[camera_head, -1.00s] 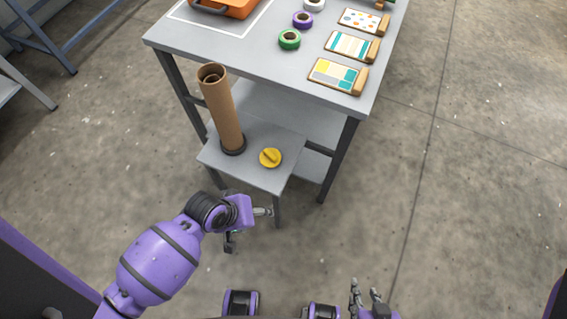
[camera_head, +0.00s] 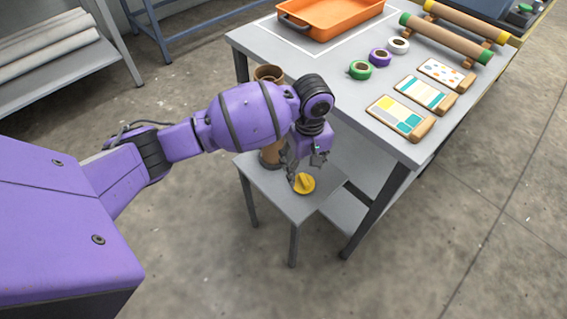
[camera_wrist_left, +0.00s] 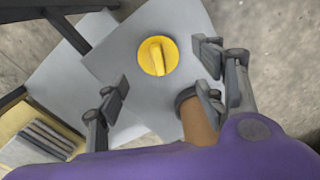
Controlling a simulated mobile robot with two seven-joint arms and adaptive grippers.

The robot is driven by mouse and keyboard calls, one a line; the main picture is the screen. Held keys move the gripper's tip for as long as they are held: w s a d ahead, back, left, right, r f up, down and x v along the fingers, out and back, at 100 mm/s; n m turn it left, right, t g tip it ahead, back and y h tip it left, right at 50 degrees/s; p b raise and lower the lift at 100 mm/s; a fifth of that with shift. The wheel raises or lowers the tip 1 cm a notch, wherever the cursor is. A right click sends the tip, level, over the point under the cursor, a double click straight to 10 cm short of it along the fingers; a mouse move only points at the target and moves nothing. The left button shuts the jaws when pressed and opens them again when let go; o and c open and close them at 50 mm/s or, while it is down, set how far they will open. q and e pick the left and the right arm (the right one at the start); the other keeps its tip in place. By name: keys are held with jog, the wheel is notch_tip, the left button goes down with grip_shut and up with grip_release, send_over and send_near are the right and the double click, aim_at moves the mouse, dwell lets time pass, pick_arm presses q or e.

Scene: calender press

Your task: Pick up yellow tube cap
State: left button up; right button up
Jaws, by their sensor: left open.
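The yellow tube cap (camera_head: 304,183) lies flat on the small low grey table (camera_head: 262,180), with its raised ridge up. It also shows in the left wrist view (camera_wrist_left: 157,56), just beyond and between the open fingers. My left gripper (camera_head: 305,170) is open and empty, pointing down just above the cap and apart from it in the wrist view. The brown cardboard tube (camera_head: 268,73) stands upright on the low table beside the cap, mostly hidden behind my left arm. Its dark-ringed base end (camera_wrist_left: 187,97) shows near the right finger in the wrist view. My right gripper is not in view.
The larger grey table (camera_head: 400,145) stands right behind the low table. It bears an orange tray (camera_head: 330,20), tape rolls (camera_head: 361,69), sample cards (camera_head: 395,115) and long rollers (camera_head: 445,38). The floor in front is clear.

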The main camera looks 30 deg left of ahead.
aim_at(304, 178)
pick_arm(q)
jog(key=shift+d+f, duration=0.1)
jog(key=shift+f, duration=0.25)
jog(key=f, duration=0.2)
jog(key=f+b, duration=0.2)
jog(key=f, duration=0.1)
jog(key=shift+w+f, duration=0.25)
jog(key=shift+f, duration=0.6)
jog(key=c, duration=0.9)
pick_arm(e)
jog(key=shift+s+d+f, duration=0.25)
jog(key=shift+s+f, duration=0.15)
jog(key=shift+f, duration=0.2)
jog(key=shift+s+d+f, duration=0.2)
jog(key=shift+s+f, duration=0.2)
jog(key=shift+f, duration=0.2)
